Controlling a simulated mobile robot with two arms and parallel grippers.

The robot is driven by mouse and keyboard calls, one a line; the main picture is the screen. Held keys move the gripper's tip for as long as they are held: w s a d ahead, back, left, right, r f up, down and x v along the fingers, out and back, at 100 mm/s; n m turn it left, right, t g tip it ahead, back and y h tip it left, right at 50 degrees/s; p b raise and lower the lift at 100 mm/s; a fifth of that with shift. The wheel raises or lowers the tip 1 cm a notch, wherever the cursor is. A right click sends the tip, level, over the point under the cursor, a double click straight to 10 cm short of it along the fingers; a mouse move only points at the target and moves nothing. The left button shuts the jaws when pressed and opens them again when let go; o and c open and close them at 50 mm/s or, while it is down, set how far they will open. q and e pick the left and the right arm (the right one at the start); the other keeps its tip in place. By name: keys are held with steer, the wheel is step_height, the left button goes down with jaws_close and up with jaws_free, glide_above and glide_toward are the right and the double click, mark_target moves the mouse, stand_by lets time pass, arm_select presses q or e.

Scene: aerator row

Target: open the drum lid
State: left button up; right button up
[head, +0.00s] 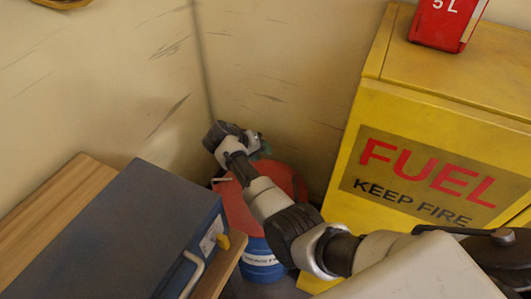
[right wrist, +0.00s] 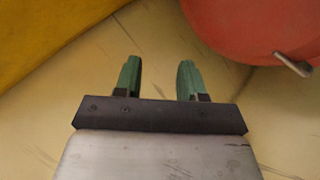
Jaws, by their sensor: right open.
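The drum (head: 262,262) is blue with a white label band, and stands on the floor in the corner between the wall and the yellow cabinet. Its red lid (head: 287,180) lies on top, partly hidden by my right arm. A small metal handle (head: 222,180) sticks out at the lid's left edge. In the right wrist view the lid (right wrist: 255,25) is at the upper right, with the handle (right wrist: 293,65) at its rim. My right gripper (right wrist: 160,80) is open and empty, its green fingers apart from lid and handle. In the head view it is beyond the lid, near the wall, mostly hidden. My left gripper is out of view.
A yellow cabinet (head: 390,110) marked FUEL stands close on the right, with a red can (head: 447,22) on top. A blue-grey case (head: 130,240) lies on a wooden surface (head: 50,215) at left. Scuffed cream walls (head: 270,90) close in behind the drum.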

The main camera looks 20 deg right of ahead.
steer(key=v, duration=0.7)
steer(key=shift+a, duration=0.15)
